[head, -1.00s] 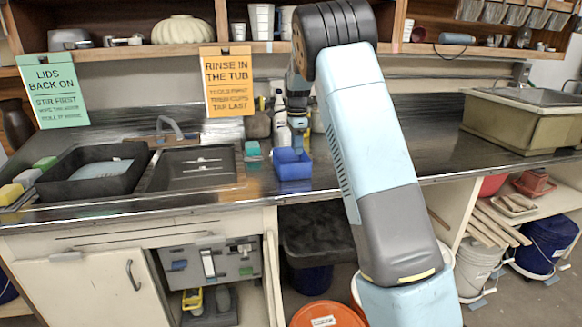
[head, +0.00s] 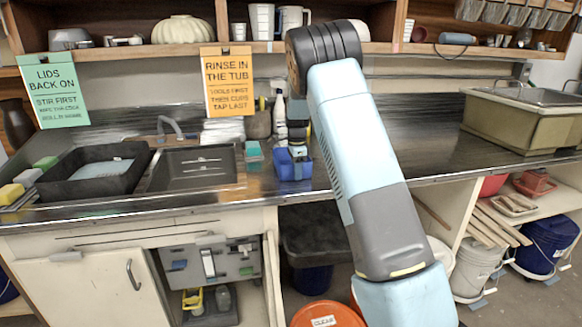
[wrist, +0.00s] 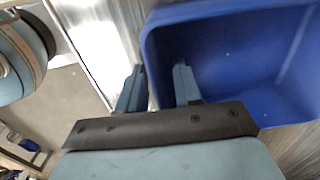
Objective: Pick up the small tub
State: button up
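The small tub (head: 284,172) is an open blue rectangular tub standing on the metal counter. In the wrist view the blue tub (wrist: 235,60) fills the upper right, and it looks empty. My gripper (head: 299,157) points down at the tub in the head view. In the wrist view my gripper (wrist: 160,72) has its two fingers apart, one outside the tub wall and one inside, with the wall between them. I see no clear contact of both fingers with the wall. The lower fingers are partly hidden by the tub in the head view.
A teal block (head: 253,152) lies just left of the tub. A white spray bottle (head: 280,115) stands behind it. A black basin (head: 195,168) is further left. An orange sign (head: 228,82) hangs above. The counter (head: 400,130) to the right is clear up to a beige bin (head: 520,122).

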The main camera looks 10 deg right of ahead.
grip_shut()
jog(key=shift+r, duration=0.1)
dwell(0.6)
